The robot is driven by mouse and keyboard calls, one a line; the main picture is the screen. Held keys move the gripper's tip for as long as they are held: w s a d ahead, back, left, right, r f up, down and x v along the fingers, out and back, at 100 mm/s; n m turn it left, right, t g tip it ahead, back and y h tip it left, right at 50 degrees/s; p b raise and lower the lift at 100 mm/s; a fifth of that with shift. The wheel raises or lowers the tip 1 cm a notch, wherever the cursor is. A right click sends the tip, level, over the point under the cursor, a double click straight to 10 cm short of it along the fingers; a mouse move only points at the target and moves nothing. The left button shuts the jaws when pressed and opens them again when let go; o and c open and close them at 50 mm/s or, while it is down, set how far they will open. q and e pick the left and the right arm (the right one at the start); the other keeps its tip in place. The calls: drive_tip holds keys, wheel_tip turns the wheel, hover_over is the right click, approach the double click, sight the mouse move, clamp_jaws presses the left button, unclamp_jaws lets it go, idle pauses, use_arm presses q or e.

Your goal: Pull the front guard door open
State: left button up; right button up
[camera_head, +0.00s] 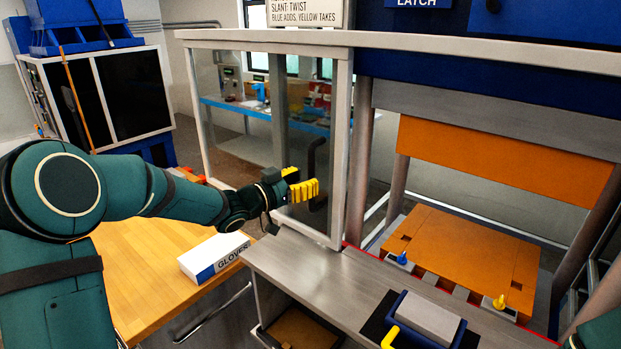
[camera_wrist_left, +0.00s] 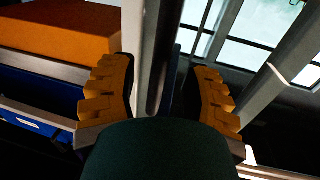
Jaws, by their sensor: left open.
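The front guard door (camera_head: 343,140) is a clear panel in a pale metal frame, standing left of the open bay in the head view. A dark upright handle (camera_head: 312,160) shows on it. My left gripper (camera_head: 303,188), with yellow ribbed fingers, is at the handle's lower part. In the left wrist view the left gripper (camera_wrist_left: 160,95) is open, with its fingers well apart. A dark upright bar, seemingly the handle (camera_wrist_left: 155,85), shows between them. I cannot tell whether they touch it. My right gripper is out of view.
A grey worktop (camera_head: 310,270) runs below the door, with a blue-and-grey box (camera_head: 425,318) on it. An orange plate (camera_head: 465,255) with blue and yellow knobs lies in the bay. A glove box (camera_head: 214,257) sits on the wooden table (camera_head: 150,270) at left.

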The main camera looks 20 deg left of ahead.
use_arm(q)
drive_tip(key=v, duration=0.9)
drive_tip(key=shift+s, duration=0.2)
drive_tip(key=shift+a, duration=0.15)
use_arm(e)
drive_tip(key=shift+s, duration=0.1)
